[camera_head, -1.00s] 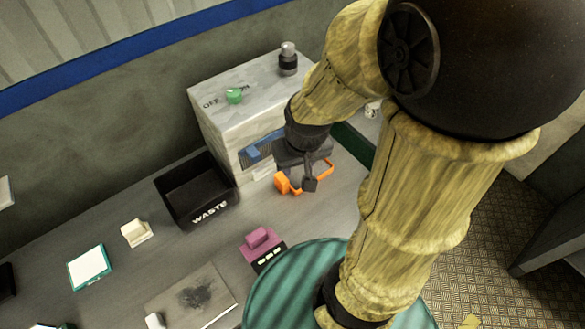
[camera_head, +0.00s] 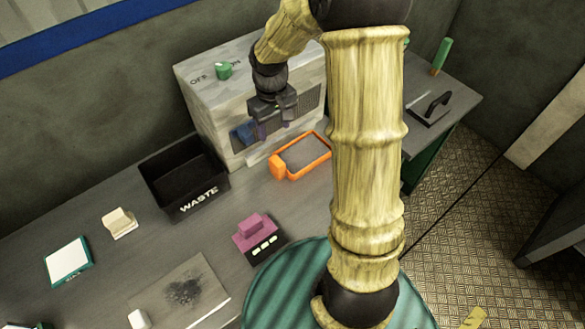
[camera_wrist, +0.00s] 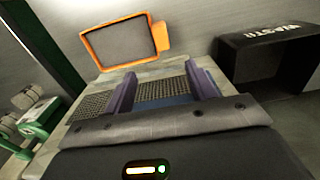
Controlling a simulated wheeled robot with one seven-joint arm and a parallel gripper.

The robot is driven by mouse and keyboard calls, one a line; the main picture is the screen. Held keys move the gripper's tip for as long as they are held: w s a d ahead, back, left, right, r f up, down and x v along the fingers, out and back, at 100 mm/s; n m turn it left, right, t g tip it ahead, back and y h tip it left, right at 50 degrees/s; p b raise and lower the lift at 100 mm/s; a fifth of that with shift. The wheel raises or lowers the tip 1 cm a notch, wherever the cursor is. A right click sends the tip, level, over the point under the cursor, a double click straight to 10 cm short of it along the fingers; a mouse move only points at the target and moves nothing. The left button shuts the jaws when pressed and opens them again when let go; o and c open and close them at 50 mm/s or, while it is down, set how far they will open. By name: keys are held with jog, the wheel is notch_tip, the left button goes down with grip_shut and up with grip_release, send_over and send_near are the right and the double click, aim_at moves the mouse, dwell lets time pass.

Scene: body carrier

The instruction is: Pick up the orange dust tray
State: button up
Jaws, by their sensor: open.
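The orange dust tray (camera_head: 278,167) lies on the table just in front of the white box machine in the head view. It has an orange rim around a grey middle and an orange block at one end. It also shows at the top of the wrist view, with its block (camera_wrist: 160,37) on the right. My gripper (camera_head: 273,128) is above and behind the tray, close to the machine's front, apart from the tray. In the wrist view my gripper (camera_wrist: 163,86) has its two purple fingers spread, with no tray between them.
The white machine (camera_head: 215,105) has a green knob (camera_head: 223,70) on top and a blue part (camera_head: 244,132) in front. The black waste bin (camera_head: 185,180) stands left of the tray. A purple block (camera_head: 255,232) is nearer. A black-handled plate (camera_head: 430,110) lies right.

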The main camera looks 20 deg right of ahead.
aim_at(276, 158)
jog(key=shift+w+f, duration=0.4)
jog(key=shift+w, duration=0.05)
notch_tip(276, 158, down, 12)
jog(key=shift+f+p, duration=0.15)
jog(key=shift+p, duration=0.65)
